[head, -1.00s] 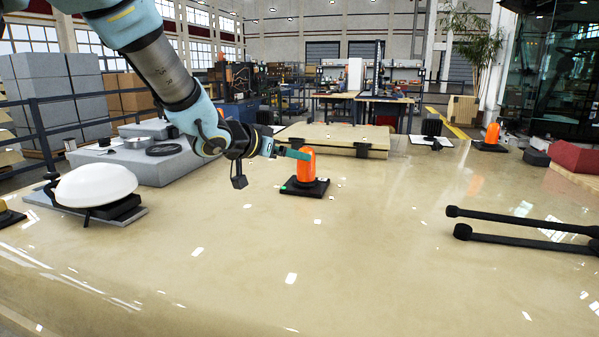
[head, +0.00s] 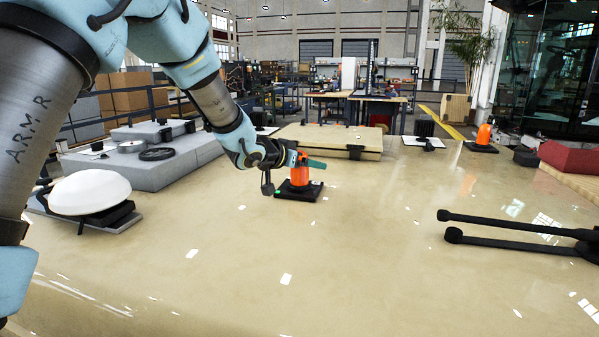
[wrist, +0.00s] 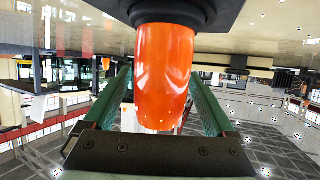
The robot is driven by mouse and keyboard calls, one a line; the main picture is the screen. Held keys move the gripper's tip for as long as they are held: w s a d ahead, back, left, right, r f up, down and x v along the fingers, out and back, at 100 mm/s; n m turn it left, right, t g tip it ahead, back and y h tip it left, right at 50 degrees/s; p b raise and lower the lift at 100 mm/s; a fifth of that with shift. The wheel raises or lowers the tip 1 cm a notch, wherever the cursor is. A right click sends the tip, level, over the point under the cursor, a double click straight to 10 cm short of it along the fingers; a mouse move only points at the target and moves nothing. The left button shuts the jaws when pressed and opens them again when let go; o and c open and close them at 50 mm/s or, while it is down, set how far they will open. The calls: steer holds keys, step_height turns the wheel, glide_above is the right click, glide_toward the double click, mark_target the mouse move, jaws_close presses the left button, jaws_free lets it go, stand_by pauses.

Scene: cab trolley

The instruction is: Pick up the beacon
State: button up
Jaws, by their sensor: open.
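An orange beacon (head: 299,179) with a square black base stands upright on the shiny beige surface in the head view. My gripper (head: 306,162) is at its upper part, with a green finger across the near side. In the wrist view, which is upside down, the beacon (wrist: 165,62) fills the middle. The fingers of my gripper (wrist: 160,82) stand on either side of it, open, with a gap visible at least on the left. A second orange beacon (head: 484,134) stands at the far right.
A white dome (head: 90,192) on a dark base sits at the left, and a grey block (head: 190,160) with round parts stands behind it. A beige panel (head: 320,137) lies behind the beacon. Black bars (head: 510,220) lie at the right. The front of the surface is clear.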

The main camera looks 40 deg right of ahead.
steer(key=shift+c, duration=0.2)
jaws_close()
stand_by(0.4)
